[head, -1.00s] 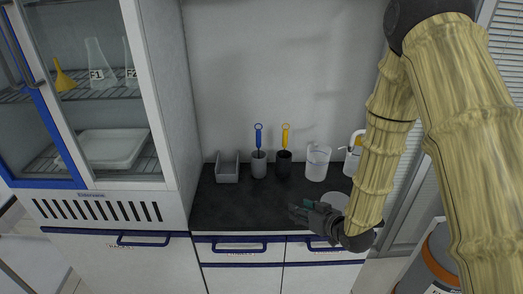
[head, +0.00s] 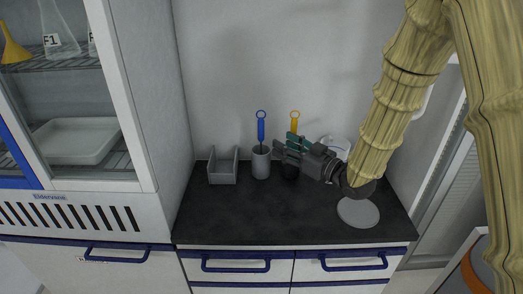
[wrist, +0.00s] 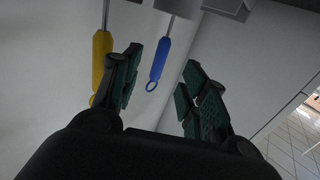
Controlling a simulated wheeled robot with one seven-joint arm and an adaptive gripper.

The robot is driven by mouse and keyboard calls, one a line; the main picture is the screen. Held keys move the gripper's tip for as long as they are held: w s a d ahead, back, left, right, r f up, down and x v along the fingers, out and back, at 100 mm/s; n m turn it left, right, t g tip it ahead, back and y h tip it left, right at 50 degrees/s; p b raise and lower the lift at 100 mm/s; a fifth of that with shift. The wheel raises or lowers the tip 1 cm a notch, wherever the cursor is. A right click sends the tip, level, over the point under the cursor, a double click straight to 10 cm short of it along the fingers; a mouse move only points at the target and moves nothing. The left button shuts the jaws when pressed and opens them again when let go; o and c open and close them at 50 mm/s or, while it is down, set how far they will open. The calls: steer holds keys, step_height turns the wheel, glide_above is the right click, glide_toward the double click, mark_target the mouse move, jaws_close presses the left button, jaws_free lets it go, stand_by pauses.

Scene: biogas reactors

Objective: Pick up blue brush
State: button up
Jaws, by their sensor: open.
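The blue brush (head: 261,127) stands upright in a light grey cup (head: 261,163) on the dark counter, with its ring at the top. In the wrist view the picture is upside down, and the blue brush (wrist: 159,62) shows between my fingers, beyond their tips. My gripper (head: 281,146) is open and empty. In the head view it is just right of the blue brush, in front of the yellow brush (head: 294,120). The blue brush's bristles are hidden in the cup.
A dark cup (head: 290,172) holding the yellow brush is partly behind my gripper. A grey open bin (head: 223,170) stands left of the light cup. A pale round disc (head: 358,212) lies at the right. The counter's front middle is clear. A tall cabinet (head: 150,110) borders the left.

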mark_target(263, 135)
steer(key=shift+p+x, duration=1.2)
steer(key=shift+x, duration=3.95)
steer(key=shift+s+a, duration=0.1)
steer(key=shift+s, duration=0.05)
jaws_close()
